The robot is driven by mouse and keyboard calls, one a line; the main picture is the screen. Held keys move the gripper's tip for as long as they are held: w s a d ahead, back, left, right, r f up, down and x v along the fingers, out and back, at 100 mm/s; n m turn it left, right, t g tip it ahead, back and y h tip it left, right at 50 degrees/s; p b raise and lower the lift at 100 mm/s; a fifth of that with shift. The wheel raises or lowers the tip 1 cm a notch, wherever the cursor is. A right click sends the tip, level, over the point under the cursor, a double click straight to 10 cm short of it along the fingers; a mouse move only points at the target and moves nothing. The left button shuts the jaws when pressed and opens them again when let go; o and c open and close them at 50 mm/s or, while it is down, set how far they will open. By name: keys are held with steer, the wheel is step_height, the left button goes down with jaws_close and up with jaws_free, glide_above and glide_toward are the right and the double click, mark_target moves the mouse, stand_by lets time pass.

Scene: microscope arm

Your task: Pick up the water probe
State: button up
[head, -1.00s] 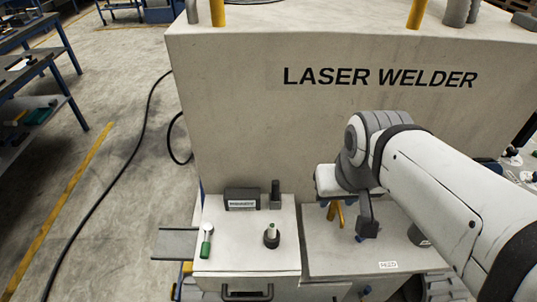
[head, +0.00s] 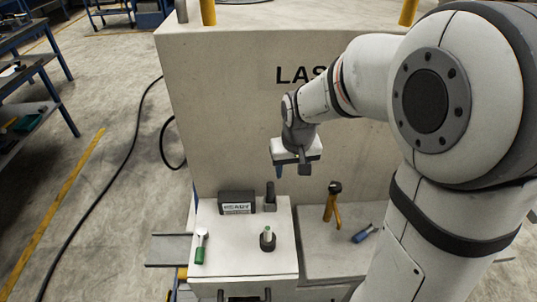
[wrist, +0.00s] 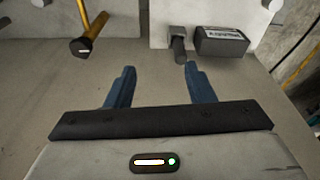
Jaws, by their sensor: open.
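Nothing in view is labelled as the water probe, and I cannot tell which tool it is. A green-handled tool with a round white head (head: 200,246) lies on the left block. A short dark holder with a pale green-white tip (head: 268,238) stands on the same block. A yellow tool with a dark head (head: 332,203) stands tilted on the right block, also in the wrist view (wrist: 87,31). A blue tool with a grey end (head: 364,233) lies right of it. My gripper (head: 291,171) is open and empty above the blocks; its blue fingers show in the wrist view (wrist: 160,69).
The laser welder's wall (head: 235,110) rises behind. Part of the right block (head: 325,262) is bare.

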glide_above(270, 190)
steer(key=shift+n+g, duration=0.3)
steer(key=f, duration=0.9)
steer(key=shift+d+f, duration=0.4)
steer(key=shift+w+a+f+p, duration=0.1)
steer(key=shift+w+f+p, duration=0.15)
steer(key=shift+f, duration=1.05)
steer(key=shift+w+a+f+p, duration=0.15)
steer(key=shift+w+f+p, duration=0.1)
steer(key=shift+f, duration=1.05)
steer(key=shift+w+a+f+p, duration=0.1)
steer(key=shift+w+f+p, duration=0.15)
steer(key=shift+f, duration=1.05)
steer(key=shift+c, duration=0.4)
jaws_close()
steer(key=shift+r, duration=0.1)
